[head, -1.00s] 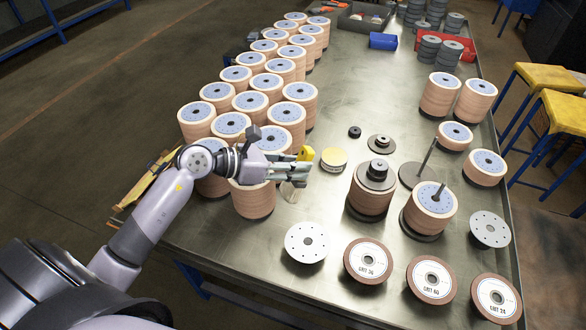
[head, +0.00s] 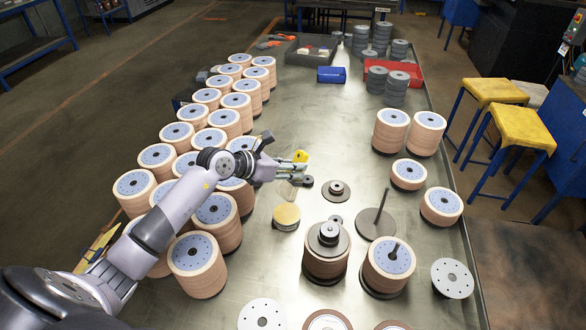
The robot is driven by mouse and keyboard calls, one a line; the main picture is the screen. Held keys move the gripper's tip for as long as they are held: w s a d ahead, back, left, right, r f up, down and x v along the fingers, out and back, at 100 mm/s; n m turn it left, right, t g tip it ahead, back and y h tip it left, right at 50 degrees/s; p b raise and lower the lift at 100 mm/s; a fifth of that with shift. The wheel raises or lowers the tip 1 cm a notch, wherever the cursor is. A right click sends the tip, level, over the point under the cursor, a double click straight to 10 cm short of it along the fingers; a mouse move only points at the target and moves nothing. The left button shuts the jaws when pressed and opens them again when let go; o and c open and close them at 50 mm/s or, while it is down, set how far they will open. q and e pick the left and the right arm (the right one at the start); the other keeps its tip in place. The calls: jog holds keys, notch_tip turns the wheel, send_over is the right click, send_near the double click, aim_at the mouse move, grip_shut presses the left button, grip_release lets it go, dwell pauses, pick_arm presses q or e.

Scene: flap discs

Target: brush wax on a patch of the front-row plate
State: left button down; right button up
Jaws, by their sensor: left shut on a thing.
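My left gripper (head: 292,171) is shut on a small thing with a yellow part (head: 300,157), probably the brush. A pale piece (head: 287,190) shows just below the fingers; I cannot tell whether it is the bristles. The round tin with a yellowish top (head: 286,214), probably the wax, stands nearer than the gripper, apart from it. Front-row plates lie along the near edge: a pale grey one with holes (head: 262,315) and two brown-rimmed ones (head: 327,321) (head: 393,325), all cut off by the frame. My right gripper is out of view.
Stacks of flap discs (head: 195,262) crowd the left side of the table. A disc stack with a black hub (head: 328,234), a spindle base (head: 373,224) and another stack (head: 390,262) stand right of the tin. A grey disc (head: 452,278) lies at right.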

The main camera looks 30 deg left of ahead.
aim_at(284, 181)
pick_arm(q)
jog(key=shift+s+f+b, duration=0.1)
jog(key=shift+f+b, duration=0.45)
jog(key=shift+f, duration=0.3)
notch_tip(284, 181, down, 3)
jog(key=shift+r+b, duration=0.1)
jog(key=shift+b, duration=1)
jog(key=shift+f+b, duration=0.45)
jog(key=shift+f, duration=0.15)
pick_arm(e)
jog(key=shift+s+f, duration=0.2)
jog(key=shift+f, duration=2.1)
pick_arm(q)
jog(key=shift+f+b, duration=0.6)
jog(key=shift+f, duration=0.25)
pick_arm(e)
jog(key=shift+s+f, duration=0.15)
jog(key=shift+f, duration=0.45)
pick_arm(q)
notch_tip(284, 181, up, 7)
jog(key=p, duration=0.6)
jog(key=shift+r, duration=0.15)
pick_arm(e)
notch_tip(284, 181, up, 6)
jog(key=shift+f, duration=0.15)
